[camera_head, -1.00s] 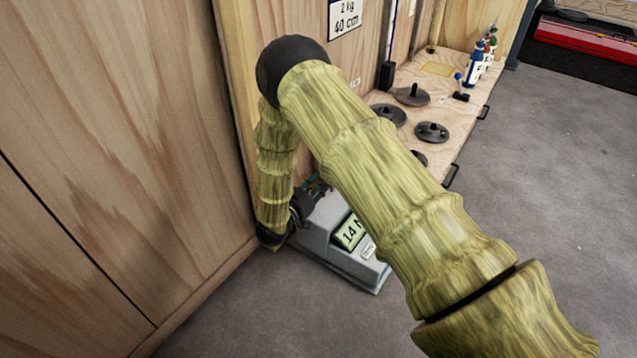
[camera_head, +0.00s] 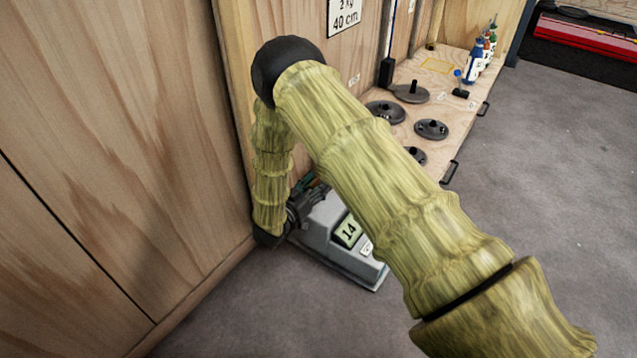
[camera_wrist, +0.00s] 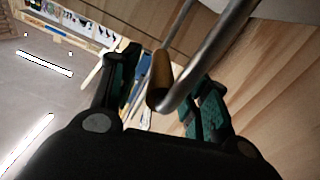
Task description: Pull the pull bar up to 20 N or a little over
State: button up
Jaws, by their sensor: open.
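The pull bar shows in the wrist view as a bent metal rod (camera_wrist: 212,58) with a brown grip (camera_wrist: 161,78). My gripper (camera_wrist: 160,92) is open, with one dark-green-padded finger on each side of the brown grip. I cannot tell whether either finger touches it. In the head view my gripper (camera_head: 302,205) is low by the wooden wall, partly hidden behind my arm. The grey gauge box (camera_head: 335,258) stands on the floor beside it. The bar cannot be made out in the head view.
A wooden wall (camera_head: 120,130) stands close on the left. A low wooden board (camera_head: 440,85) with several dark weight discs (camera_head: 431,129) and bottles (camera_head: 475,65) lies behind my arm. The grey floor (camera_head: 560,190) at right is clear.

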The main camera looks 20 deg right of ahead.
jog(key=v, duration=1)
jog(key=shift+s+a, duration=0.25)
jog(key=shift+s, duration=0.05)
jog(key=s+d+f+n+g+y+p, duration=0.25)
jog(key=s+d+f+y, duration=0.2)
jog(key=s, duration=0.25)
jog(key=s+d+f+n+g+y+p, duration=0.1)
jog(key=s+d+f+n+y+p, duration=0.2)
jog(key=s+f+y+p, duration=0.25)
jog(key=s+d+n+g+y, duration=0.2)
jog(key=s+g+y, duration=0.35)
jog(key=s, duration=2.25)
notch_tip(320, 180, up, 39)
jog(key=g+h+p, duration=0.1)
jog(key=g+p, duration=0.1)
jog(key=p, duration=3.6)
jog(key=shift+s+a+p, duration=0.2)
jog(key=shift+s+p, duration=0.1)
jog(key=shift+p, duration=0.05)
jog(key=shift+o, duration=0.2)
jog(key=shift+f, duration=0.1)
